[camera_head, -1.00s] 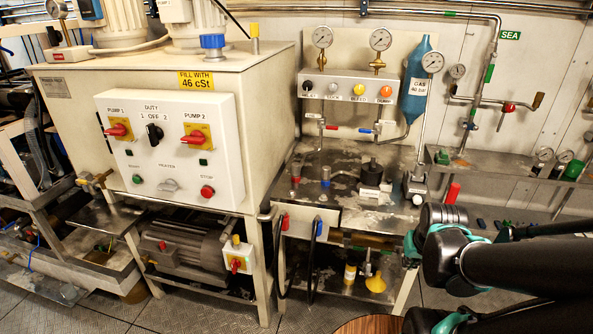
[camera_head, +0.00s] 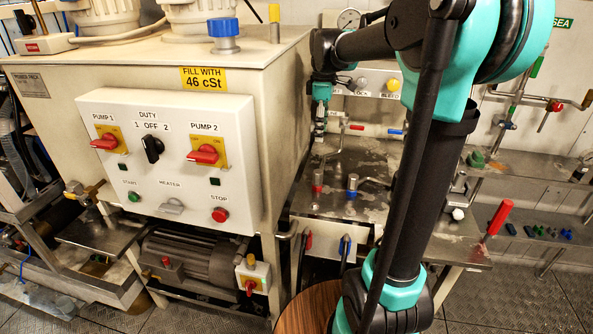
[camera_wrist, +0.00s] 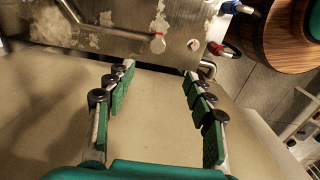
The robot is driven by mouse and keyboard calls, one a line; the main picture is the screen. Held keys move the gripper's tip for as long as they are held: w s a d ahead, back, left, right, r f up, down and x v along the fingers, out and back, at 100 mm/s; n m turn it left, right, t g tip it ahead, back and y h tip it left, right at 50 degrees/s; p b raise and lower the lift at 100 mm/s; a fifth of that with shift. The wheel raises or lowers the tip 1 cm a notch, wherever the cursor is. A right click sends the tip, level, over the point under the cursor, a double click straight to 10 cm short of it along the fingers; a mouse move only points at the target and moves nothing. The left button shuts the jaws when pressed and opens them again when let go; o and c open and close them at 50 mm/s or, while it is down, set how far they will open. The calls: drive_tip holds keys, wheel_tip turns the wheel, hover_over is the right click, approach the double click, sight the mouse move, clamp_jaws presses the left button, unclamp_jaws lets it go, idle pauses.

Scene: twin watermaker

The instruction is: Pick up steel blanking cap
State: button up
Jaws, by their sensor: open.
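My gripper (camera_head: 320,128) points down beside the right side of the tank, above the back-left of the steel bench (camera_head: 335,208). In the wrist view, my gripper (camera_wrist: 158,100) is open, with a wide empty gap between its green-padded fingers. Beyond the fingertips, the bench top (camera_wrist: 115,42) carries a bent pipe with a pale round end (camera_wrist: 158,43) and a small pale disc (camera_wrist: 193,45). I cannot tell whether either is the steel blanking cap. No cap is clearly recognisable in the head view, where my arm covers much of the bench.
The beige tank (camera_head: 285,85) stands close to the left of my gripper. Upright pipes with a red fitting (camera_head: 317,183) and a blue fitting (camera_head: 352,185) rise from the bench. A round wooden top (camera_head: 308,305) is at the lower front. Small coloured parts lie on the right shelf.

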hover_over(320, 171)
drive_tip(key=f, duration=1.1)
drive_tip(key=shift+s+a, duration=0.2)
drive_tip(key=shift+a, duration=0.15)
drive_tip(key=shift+d+f, duration=0.2)
drive_tip(key=shift+f, duration=1.35)
drive_tip(key=shift+d+f, duration=0.15)
drive_tip(key=shift+f, duration=1.4)
drive_tip(key=shift+c, duration=0.3)
drive_tip(key=shift+w, duration=0.1)
clamp_jaws()
